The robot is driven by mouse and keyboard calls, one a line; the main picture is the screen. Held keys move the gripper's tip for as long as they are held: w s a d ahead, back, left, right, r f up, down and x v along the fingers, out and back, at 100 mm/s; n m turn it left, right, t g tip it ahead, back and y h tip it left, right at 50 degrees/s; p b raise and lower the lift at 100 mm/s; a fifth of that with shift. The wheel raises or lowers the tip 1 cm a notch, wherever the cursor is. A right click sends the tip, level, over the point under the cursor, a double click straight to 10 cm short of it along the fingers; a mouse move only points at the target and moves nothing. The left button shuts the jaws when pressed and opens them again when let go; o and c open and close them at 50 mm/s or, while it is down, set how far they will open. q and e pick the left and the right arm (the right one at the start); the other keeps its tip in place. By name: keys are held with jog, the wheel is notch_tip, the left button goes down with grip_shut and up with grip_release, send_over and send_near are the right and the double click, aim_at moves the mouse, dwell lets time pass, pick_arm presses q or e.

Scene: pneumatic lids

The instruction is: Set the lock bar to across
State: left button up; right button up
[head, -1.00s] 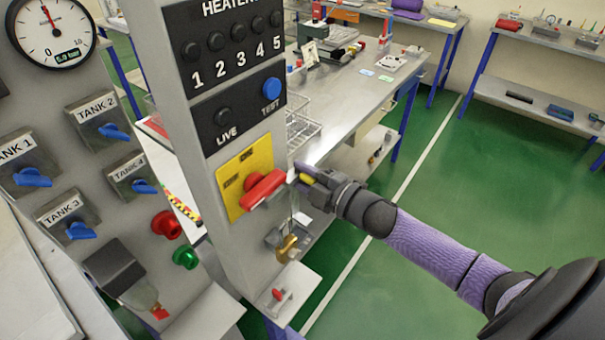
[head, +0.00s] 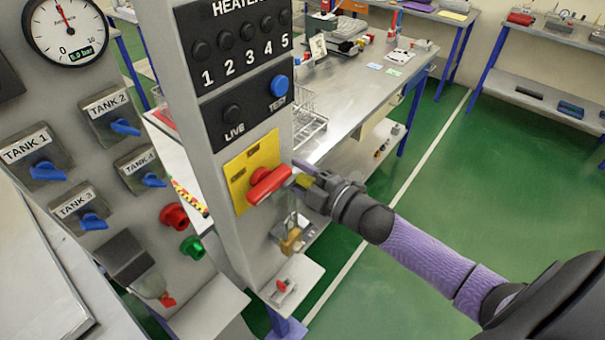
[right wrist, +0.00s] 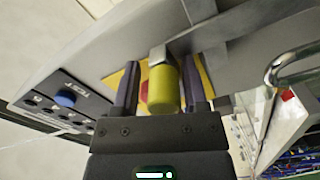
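A red handle (head: 268,184) sits on a yellow plate (head: 243,172) on the front of the grey column. A yellow cylindrical grip (head: 304,181) on a metal piece is beside the column's right edge; it also shows in the right wrist view (right wrist: 164,88). It looks like the lock bar's grip, but the bar's angle is not clear. My right gripper (head: 301,174) is at this grip. In the right wrist view its fingers (right wrist: 160,65) stand on either side of the yellow grip, with gaps on both sides. My left gripper is not in view.
A brass padlock (head: 291,241) hangs below on the column. A small shelf (head: 305,283) with a red button is under it. The panel at left carries a gauge (head: 66,31) and blue tank handles (head: 125,127). A steel bench (head: 365,85) stands behind; green floor is open at right.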

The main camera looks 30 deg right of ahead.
aim_at(313, 182)
jog(key=shift+o, duration=0.7)
jog(key=shift+s+f, duration=0.15)
jog(key=v, duration=0.9)
jog(key=shift+s, duration=0.35)
jog(key=w+m+b, duration=0.1)
jog(key=w+m, duration=0.1)
jog(key=m, duration=0.1)
jog(key=w+a+m+b, duration=0.1)
jog(key=w+m, duration=0.1)
jog(key=m, duration=0.1)
jog(key=w+a+m+b, duration=0.1)
jog(key=w+m, duration=0.1)
jog(key=m, duration=0.1)
jog(key=shift+w+a+b, duration=0.1)
jog(key=shift+w+b, duration=0.15)
jog(key=shift+b, duration=0.05)
grip_shut()
